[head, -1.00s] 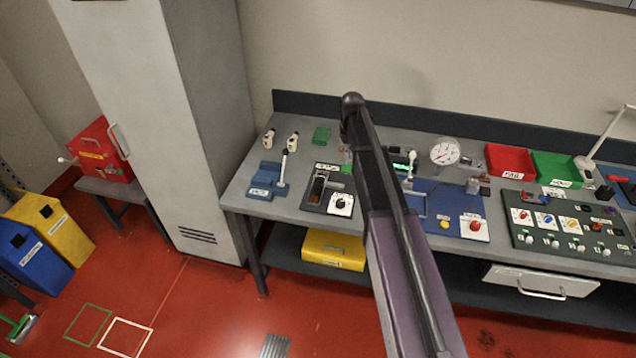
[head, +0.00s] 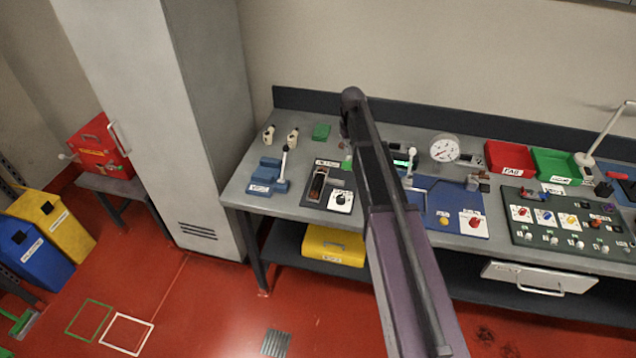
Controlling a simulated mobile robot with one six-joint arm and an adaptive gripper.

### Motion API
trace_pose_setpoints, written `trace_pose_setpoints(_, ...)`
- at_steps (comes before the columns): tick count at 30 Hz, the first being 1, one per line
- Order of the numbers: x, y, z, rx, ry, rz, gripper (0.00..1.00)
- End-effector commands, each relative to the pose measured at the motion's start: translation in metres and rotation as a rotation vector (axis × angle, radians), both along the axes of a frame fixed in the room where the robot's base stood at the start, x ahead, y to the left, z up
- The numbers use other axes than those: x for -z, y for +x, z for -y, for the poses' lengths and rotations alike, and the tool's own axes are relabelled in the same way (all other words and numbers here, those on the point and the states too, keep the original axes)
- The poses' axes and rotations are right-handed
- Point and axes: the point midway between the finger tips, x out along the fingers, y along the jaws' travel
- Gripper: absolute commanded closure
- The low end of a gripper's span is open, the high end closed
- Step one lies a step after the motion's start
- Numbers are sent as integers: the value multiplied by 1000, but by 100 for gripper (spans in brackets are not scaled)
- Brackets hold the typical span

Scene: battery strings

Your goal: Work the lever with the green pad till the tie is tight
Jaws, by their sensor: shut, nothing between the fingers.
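My arm crosses the middle of the view and hides part of the bench. My gripper is not visible; it is out of sight behind the arm or out of frame. A lever with a pale tip (head: 284,165) stands upright on a blue fixture (head: 264,177) at the bench's left. Another pale-tipped lever (head: 409,165) stands just right of my arm, beside a small green patch (head: 401,163). A further small green piece (head: 346,163) shows just left of my arm. I cannot tell which lever carries the green pad. No tie can be made out.
A black panel with a dial (head: 341,201) lies left of my arm. A blue panel with buttons (head: 457,213), a gauge (head: 444,148), and red (head: 509,157) and green (head: 556,166) trays are to the right. A tall grey cabinet (head: 160,120) stands left of the bench.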

Motion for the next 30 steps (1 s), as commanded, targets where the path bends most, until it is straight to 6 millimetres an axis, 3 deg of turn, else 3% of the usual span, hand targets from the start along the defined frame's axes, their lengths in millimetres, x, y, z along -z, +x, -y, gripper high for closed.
trace_pose_setpoints(30, 33, -3, -1, 0, 0, 0, 100)
